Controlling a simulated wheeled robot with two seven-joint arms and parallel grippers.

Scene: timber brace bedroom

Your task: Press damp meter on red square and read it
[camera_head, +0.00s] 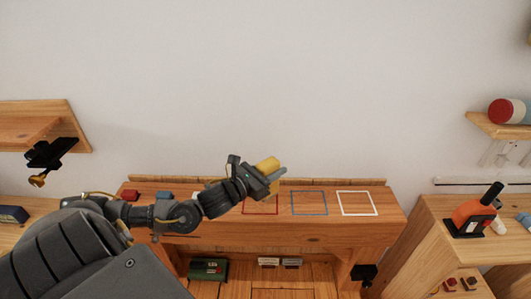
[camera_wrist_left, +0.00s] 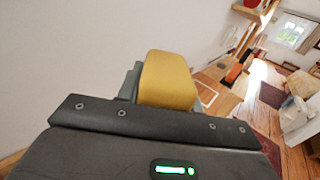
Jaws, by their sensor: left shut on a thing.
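My left gripper (camera_head: 273,176) is shut on a yellow damp meter (camera_head: 267,164), above the wooden bench (camera_head: 220,232). The meter's yellow body (camera_wrist_left: 167,80) also fills the middle of the left wrist view, held at the jaws; no reading shows on the side I see. The red square outline (camera_head: 262,211) on the bench top lies just below the gripper and is partly covered by it. My right gripper is not in view.
A blue square (camera_head: 310,214) and a white square (camera_head: 358,214) lie to the right of the red one. Red (camera_head: 130,195) and blue (camera_head: 164,195) blocks sit at the bench's left. A cabinet (camera_head: 440,215) with an orange tool (camera_head: 474,214) stands to the right.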

